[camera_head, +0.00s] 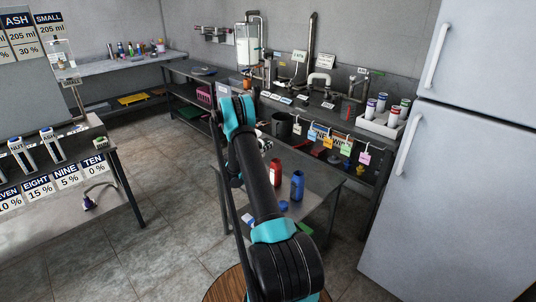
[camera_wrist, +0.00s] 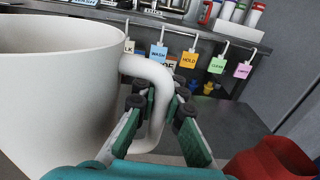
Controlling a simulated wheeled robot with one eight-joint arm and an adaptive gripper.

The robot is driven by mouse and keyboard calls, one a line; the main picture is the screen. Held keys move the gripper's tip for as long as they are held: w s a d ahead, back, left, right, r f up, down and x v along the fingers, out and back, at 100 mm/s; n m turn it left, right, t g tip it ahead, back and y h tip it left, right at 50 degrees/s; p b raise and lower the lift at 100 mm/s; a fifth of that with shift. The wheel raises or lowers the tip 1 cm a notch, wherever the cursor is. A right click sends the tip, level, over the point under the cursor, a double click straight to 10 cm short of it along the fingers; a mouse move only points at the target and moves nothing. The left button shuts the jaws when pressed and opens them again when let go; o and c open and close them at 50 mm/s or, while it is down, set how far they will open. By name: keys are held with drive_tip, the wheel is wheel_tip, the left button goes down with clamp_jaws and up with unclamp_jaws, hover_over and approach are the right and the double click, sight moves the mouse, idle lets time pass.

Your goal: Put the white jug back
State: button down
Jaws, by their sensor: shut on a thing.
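The white jug (camera_wrist: 60,85) fills the left of the wrist view, close to the camera, with its handle (camera_wrist: 152,70) on the right side. My gripper (camera_wrist: 160,105) is shut on this handle, with one finger on each side of it. The jug's base is out of the wrist view, and what lies under it cannot be seen. In the head view my arm reaches over the small grey table and covers most of the gripper area, so the jug is not clearly seen there.
A red bottle (camera_head: 275,172) and a blue bottle (camera_head: 297,185) stand on the small table (camera_head: 318,178). Behind is a counter with coloured hanging tags (camera_wrist: 189,60) and a white tray (camera_head: 382,123) of cups. A large fridge (camera_head: 460,150) stands at right.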

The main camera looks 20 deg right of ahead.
drive_tip(key=shift+f, duration=2.45)
drive_tip(key=c, duration=1.6)
unclamp_jaws()
